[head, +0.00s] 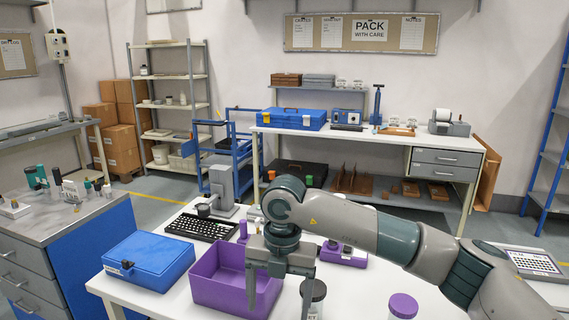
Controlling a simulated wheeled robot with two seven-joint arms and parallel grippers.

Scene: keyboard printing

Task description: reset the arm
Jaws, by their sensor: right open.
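My right arm comes in from the right and crosses above the white table (140,300). My right gripper (279,296) points down with its two fingers spread and nothing between them. It hangs in front of the right part of an open purple bin (215,288). A black-lidded jar (313,292) stands right beside its right finger; I cannot tell whether they touch. My left gripper does not show.
A blue case (150,260) lies left of the bin, with a black keyboard (202,227) behind it. A grey press-like device (222,190) stands at the back. Purple items (342,254) lie behind my forearm. A purple-lidded jar (403,306) stands at the front right.

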